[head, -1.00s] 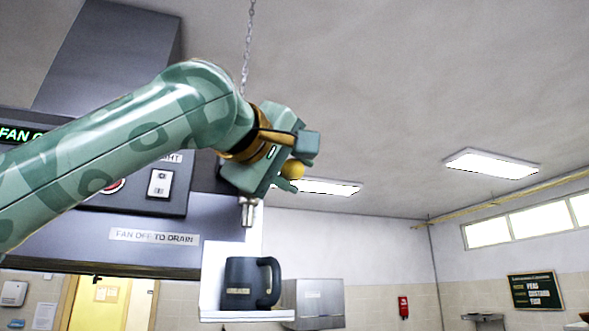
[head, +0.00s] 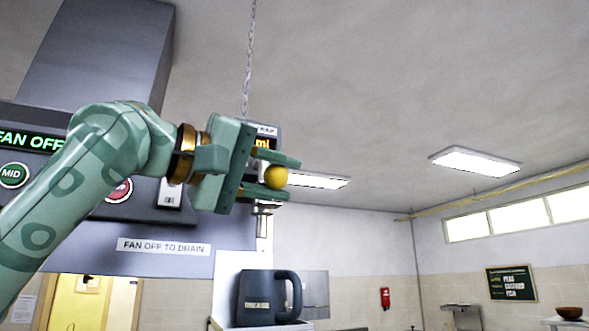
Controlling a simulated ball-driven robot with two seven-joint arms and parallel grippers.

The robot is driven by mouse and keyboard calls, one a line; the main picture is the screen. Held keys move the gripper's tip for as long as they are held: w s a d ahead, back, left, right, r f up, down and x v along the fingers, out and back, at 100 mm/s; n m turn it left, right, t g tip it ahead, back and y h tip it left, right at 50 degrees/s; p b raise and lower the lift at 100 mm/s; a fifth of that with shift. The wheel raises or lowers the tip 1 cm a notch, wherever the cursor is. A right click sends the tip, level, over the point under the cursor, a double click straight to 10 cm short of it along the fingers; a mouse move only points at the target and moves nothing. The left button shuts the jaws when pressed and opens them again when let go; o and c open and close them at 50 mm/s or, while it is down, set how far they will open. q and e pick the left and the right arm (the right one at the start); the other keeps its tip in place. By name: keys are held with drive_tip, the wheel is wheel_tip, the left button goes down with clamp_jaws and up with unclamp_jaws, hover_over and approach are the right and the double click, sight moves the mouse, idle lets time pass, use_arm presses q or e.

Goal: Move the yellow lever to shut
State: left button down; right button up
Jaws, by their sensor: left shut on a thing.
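The yellow lever shows as a round yellow knob (head: 276,177) between the fingertips of my left gripper. Its stem is mostly hidden behind the gripper. My left gripper (head: 279,175) is shut on the knob, one finger above it and one below. Behind the fingers is a dispenser with an orange readout (head: 263,143), partly covered by the gripper. A metal spout (head: 264,208) hangs just below the fingers. My right gripper is not in view.
A dark jug (head: 262,298) stands below the spout on a white stand. A hanging chain (head: 247,75) runs up behind the gripper. The hood panel (head: 135,215) with buttons and a "FAN OFF" display is at left. Space to the right is open.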

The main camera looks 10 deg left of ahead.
use_arm(q)
drive_tip(key=shift+a+r+p, duration=0.1)
drive_tip(key=shift+a+p, duration=0.2)
drive_tip(key=shift+a, duration=0.4)
drive_tip(key=shift+s+a, duration=0.1)
drive_tip(key=shift+a, duration=0.2)
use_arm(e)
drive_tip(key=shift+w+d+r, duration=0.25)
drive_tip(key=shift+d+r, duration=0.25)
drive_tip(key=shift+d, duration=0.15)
use_arm(q)
drive_tip(key=shift+a, duration=0.1)
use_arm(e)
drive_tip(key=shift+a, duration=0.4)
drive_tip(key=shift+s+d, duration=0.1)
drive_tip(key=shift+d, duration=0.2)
use_arm(q)
drive_tip(key=c, duration=1.4)
unclamp_jaws()
drive_tip(key=o, duration=0.3)
drive_tip(key=shift+a, duration=0.2)
drive_tip(key=shift+o, duration=0.2)
drive_tip(key=b+v, duration=0.3)
drive_tip(key=v, duration=1.3)
drive_tip(key=shift+s+a, duration=0.15)
drive_tip(key=shift+a, duration=0.25)
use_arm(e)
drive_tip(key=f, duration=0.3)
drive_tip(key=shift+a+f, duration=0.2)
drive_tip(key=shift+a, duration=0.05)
